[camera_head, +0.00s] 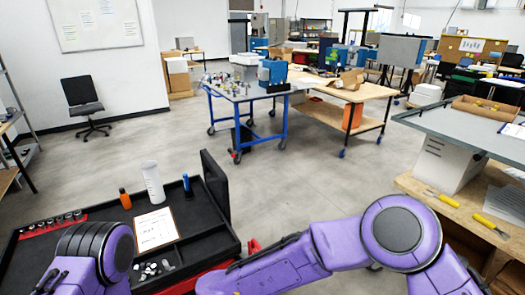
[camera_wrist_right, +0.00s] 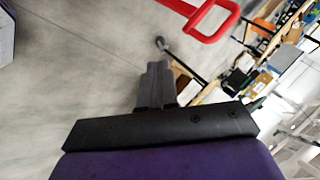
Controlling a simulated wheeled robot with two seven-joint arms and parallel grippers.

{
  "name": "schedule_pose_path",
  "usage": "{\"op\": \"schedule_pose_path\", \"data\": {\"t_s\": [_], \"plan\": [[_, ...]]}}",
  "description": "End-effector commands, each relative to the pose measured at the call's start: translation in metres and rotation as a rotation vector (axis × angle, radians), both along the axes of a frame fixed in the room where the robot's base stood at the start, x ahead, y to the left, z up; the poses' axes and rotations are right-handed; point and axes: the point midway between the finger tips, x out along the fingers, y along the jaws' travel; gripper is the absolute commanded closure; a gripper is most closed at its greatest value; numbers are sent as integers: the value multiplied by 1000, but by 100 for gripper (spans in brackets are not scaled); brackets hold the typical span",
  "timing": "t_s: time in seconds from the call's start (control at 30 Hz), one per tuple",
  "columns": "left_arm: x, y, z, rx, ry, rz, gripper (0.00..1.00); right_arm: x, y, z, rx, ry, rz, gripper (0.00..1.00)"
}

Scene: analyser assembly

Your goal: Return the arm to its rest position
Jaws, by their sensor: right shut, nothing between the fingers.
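My right gripper (camera_wrist_right: 156,72) shows in the right wrist view with its dark fingers together and nothing between them. It is over the grey floor, apart from any object. In the head view, my purple right arm bends across the lower right, and its gripper is out of the picture. My purple left arm shows at the lower left in front of the black-topped cart, and its gripper is not visible.
A black-topped cart (camera_head: 205,242) at lower left holds a white bottle (camera_head: 152,182), an orange bottle (camera_head: 125,199), a blue item (camera_head: 187,184) and a paper sheet (camera_head: 155,229). A red handle (camera_wrist_right: 212,20) is near my right gripper. A workbench (camera_head: 468,130) stands right.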

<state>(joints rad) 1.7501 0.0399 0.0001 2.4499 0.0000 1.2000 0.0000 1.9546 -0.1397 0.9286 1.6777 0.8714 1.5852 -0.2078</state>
Motion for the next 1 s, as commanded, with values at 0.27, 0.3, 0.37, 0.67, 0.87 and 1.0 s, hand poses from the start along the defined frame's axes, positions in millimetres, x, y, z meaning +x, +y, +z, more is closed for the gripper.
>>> {"op": "schedule_pose_path", "data": {"t_s": [0.27, 0.3, 0.37, 0.67, 0.87, 1.0], "plan": [[0, 0, -29, 0, 0, 0, 57, -65, -128, -150, -237, 79, 533, 100], [0, 0, -33, 0, 0, 0, 57, -87, -151, -169, -257, 133, 603, 100], [0, 0, -39, 0, 0, 0, 57, -122, -186, -193, -278, 222, 696, 100], [0, 0, -63, 0, 0, 0, 57, -255, -314, -231, -344, 585, 814, 100], [0, 0, -67, 0, 0, 0, 57, -265, -323, -237, -350, 613, 801, 100], [0, 0, -66, 0, 0, 0, 57, -264, -323, -237, -350, 612, 800, 100]]}}
